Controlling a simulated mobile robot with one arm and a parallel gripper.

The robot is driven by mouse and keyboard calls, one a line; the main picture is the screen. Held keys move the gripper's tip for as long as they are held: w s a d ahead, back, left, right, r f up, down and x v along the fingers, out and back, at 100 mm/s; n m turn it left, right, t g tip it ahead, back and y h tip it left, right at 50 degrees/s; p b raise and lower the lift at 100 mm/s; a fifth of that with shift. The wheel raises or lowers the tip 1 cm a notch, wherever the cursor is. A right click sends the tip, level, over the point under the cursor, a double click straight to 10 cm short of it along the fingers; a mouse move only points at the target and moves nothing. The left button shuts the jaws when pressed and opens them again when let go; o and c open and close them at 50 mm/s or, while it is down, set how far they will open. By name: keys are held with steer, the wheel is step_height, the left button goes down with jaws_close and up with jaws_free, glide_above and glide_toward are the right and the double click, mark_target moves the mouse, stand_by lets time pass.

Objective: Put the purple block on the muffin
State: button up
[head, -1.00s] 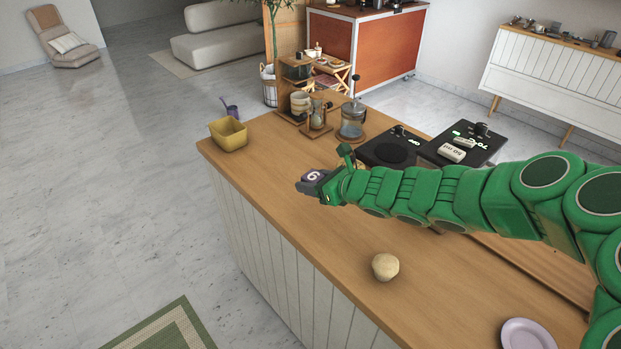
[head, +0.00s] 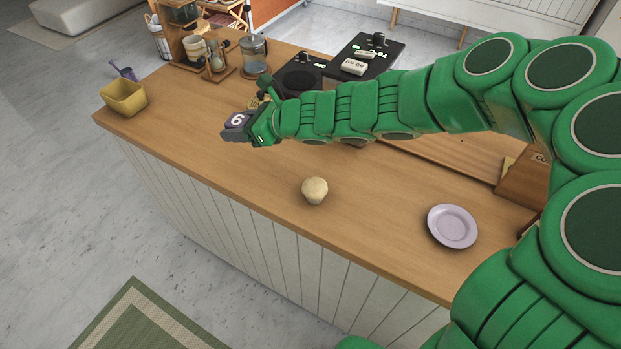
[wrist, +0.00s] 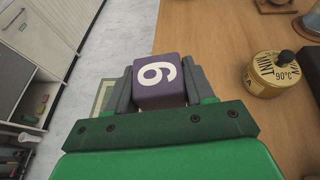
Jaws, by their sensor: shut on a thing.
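The purple block (head: 238,120) carries a white figure that looks like a 6 or 9. My gripper (head: 236,132) is shut on it, with a grey finger on each side of the block. In the wrist view the block (wrist: 159,84) sits between the fingertips (wrist: 160,88). The block is over the counter's left part, towards its front edge. The muffin (head: 315,190) is a pale, round-topped thing standing alone on the counter, to the right of and nearer than my gripper. The muffin is not in the wrist view.
A lilac plate (head: 452,226) lies right of the muffin. A yellow bin (head: 124,98) stands at the counter's left end. A yellow tin (wrist: 268,74) is close to my gripper. A glass press (head: 254,56) and black scales (head: 362,56) stand behind. The counter (head: 250,185) around the muffin is clear.

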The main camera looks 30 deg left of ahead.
steer(key=w+d+r+n+g, duration=0.1)
steer(key=w+d, duration=0.2)
steer(key=d, duration=0.4)
steer(key=n+g, duration=0.2)
glide_above(315, 184)
steer(key=f, duration=0.1)
steer(key=shift+h, duration=0.4)
steer(key=shift+f, duration=4.15)
steer(key=shift+f, duration=0.15)
steer(key=o, duration=1)
steer(key=shift+w+d+r, duration=0.2)
steer(key=shift+d+r, duration=0.15)
steer(key=v, duration=1.1)
steer(key=shift+d, duration=0.1)
